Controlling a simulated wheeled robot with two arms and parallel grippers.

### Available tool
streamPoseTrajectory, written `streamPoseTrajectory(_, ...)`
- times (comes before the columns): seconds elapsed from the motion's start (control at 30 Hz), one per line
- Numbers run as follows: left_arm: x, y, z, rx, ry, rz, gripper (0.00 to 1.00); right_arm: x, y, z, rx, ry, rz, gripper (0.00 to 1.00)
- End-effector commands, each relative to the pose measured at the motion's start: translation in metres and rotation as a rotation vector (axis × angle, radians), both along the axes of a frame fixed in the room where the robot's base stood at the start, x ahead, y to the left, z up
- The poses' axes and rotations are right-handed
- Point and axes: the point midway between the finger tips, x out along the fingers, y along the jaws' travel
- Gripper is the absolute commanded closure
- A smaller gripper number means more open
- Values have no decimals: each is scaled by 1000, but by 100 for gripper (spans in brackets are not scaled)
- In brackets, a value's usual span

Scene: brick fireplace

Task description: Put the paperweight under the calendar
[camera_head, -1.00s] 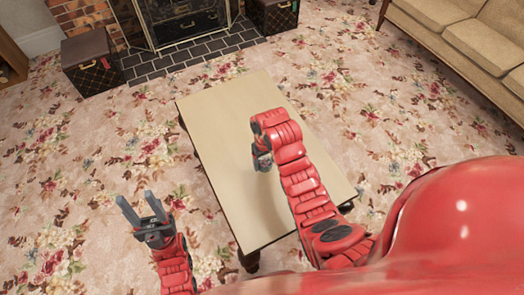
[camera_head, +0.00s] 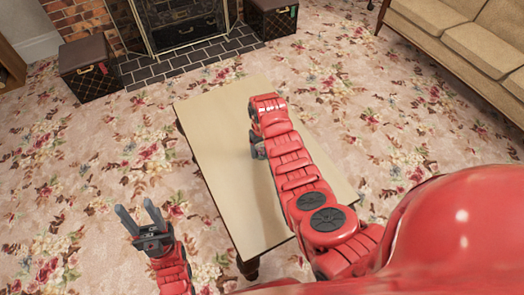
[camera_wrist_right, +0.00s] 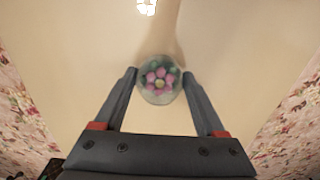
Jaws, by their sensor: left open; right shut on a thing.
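The paperweight (camera_wrist_right: 159,92) is a round, clear glass piece with a pink flower inside, seen in the right wrist view. My right gripper (camera_wrist_right: 159,76) is shut on it, one finger at each side. In the head view my right gripper (camera_head: 257,150) is over the middle of the table, mostly hidden by my arm, and the paperweight is not visible there. I cannot tell how high it is held. My left gripper (camera_head: 140,218) is open and empty, over the carpet left of the table. I cannot make out a calendar in either view.
The pale wooden table (camera_head: 215,115) has a bare top around my right arm. A small bright patch (camera_wrist_right: 146,7) at the top of the wrist view is unclear. Two dark trunks (camera_head: 90,72) (camera_head: 272,18) flank the fireplace (camera_head: 180,25). A beige sofa (camera_head: 460,45) stands at the right.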

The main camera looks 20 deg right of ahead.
Motion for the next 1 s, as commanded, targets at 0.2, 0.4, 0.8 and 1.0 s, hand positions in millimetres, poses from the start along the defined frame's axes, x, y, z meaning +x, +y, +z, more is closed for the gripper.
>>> streamPoseTrajectory(0.2, 0, 0, -1, 0, 0, 0, 50, 0, 0, -7, 0, -1, 0, 100)
streamPoseTrajectory(0.4, 0, 0, -3, 0, 0, 0, 50, 0, 0, -10, 0, -1, 0, 100)
streamPoseTrajectory(0.8, 0, 0, -2, 0, 0, 0, 50, 0, 0, -10, 0, 0, 0, 0)
streamPoseTrajectory(1.0, 0, 0, 1, 0, 0, 0, 50, 1, 0, 3, -1, -2, 0, 0)
